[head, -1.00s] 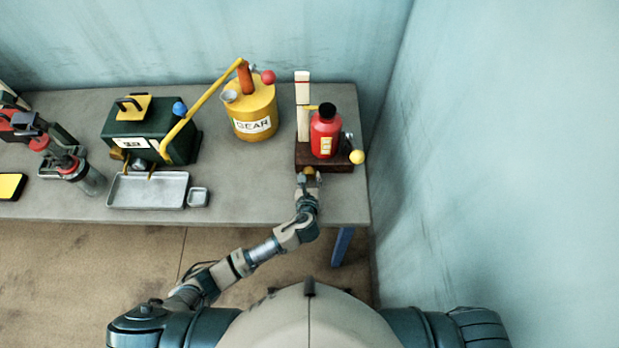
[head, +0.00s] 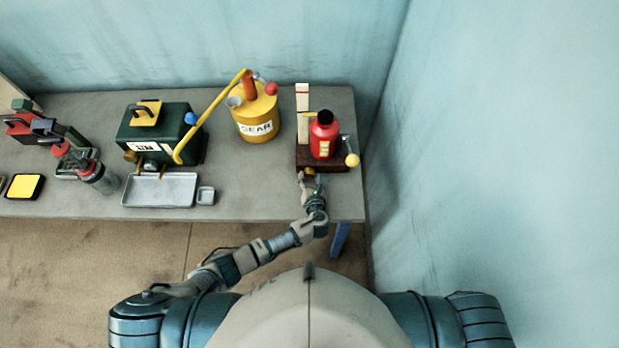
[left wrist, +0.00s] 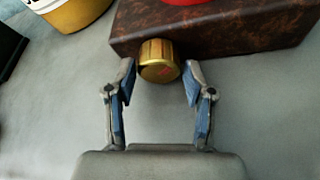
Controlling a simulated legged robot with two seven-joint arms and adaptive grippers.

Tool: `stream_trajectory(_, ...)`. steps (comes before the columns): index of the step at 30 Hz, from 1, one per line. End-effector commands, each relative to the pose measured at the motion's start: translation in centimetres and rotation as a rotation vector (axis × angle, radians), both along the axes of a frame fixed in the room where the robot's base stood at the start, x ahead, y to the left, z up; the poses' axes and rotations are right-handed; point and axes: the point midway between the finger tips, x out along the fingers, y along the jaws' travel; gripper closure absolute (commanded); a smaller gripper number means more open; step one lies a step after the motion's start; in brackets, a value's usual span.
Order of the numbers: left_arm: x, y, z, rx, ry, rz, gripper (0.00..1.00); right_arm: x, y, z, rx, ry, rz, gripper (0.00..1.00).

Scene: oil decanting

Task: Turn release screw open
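The release screw (left wrist: 158,62) is a brass, ribbed knob on the front face of a dark brown base block (left wrist: 230,32). It also shows small in the head view (head: 309,171), at the front of the base block (head: 342,161). My left gripper (left wrist: 160,82) is open, with one blue-padded finger on each side of the knob. A visible gap separates each finger from the knob, and the fingertips reach about its lower part. In the head view my left gripper (head: 311,182) is just in front of the block. My right gripper does not show.
A yellow can (head: 256,118), green box (head: 162,135) and metal tray (head: 160,190) stand to the left. A wall (head: 500,160) is right.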

Motion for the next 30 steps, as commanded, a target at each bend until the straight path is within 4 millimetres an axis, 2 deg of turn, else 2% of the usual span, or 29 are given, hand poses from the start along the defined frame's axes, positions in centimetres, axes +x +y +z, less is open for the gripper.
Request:
stream_trajectory(9,0.0,0.0,0.1,-0.001,0.000,0.001,0.30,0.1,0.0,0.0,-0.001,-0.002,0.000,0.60)
stream_trajectory(13,-0.8,-0.1,0.3,-0.002,0.000,0.001,0.30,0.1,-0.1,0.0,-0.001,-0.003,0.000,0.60)
stream_trajectory(17,-2.9,-0.3,1.0,-0.003,0.002,0.001,0.30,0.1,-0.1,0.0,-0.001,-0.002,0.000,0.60)
stream_trajectory(24,-7.8,-1.1,2.9,-0.004,0.002,0.000,0.30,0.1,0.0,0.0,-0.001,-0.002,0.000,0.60)
stream_trajectory(30,-10.4,-1.5,4.0,-0.001,0.002,0.001,0.30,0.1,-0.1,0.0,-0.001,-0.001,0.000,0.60)
